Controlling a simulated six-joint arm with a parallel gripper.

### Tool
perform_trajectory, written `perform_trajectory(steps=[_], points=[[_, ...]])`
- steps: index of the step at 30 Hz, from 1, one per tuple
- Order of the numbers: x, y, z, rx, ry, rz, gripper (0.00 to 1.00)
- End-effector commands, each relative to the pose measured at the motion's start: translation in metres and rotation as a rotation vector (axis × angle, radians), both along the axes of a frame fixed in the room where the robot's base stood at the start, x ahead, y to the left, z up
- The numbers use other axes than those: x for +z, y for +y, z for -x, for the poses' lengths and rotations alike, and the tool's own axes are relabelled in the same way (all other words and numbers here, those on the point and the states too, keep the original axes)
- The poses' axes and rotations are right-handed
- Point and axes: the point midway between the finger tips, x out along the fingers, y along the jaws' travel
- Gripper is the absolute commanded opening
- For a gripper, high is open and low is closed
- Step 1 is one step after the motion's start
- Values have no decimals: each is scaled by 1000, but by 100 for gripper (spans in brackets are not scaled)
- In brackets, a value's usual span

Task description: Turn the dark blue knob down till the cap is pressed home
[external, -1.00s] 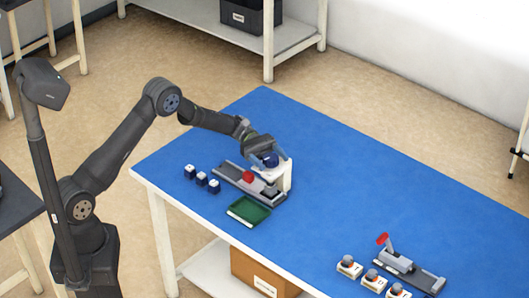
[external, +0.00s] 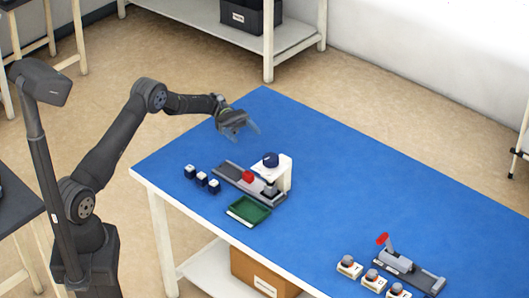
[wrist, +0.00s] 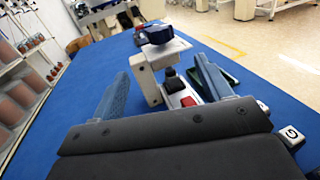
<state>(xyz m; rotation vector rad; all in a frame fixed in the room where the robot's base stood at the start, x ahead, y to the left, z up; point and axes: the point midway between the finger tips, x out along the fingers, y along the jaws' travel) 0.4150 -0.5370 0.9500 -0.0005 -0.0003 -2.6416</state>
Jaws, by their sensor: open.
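The dark blue knob (external: 271,159) sits on top of a white press frame (external: 285,176) near the table's middle left. It also shows in the wrist view (wrist: 158,34), above the frame (wrist: 147,79). Under the frame is a dark piece (wrist: 174,80), likely the cap; how far it is pressed I cannot tell. A grey rail base (external: 235,178) with a red block (external: 248,176) runs under the press. My gripper (external: 248,133) is open and empty, above the table behind and left of the knob, apart from it. Its fingers show in the wrist view (wrist: 165,82).
Several dark blue pieces with white tops (external: 201,179) stand left of the rail. A green tray (external: 249,210) lies in front of it. A second grey fixture with a red handle (external: 383,239) and several white pieces (external: 371,279) are at front right. The blue table is clear behind the press.

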Motion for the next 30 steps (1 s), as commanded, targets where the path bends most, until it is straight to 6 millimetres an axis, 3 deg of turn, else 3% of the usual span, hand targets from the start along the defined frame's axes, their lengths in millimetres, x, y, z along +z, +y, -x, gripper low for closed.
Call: perform_trajectory(steps=[17,30], points=[[4,8,3,72,13,15,71],[6,57,46,450,11,14,71]])
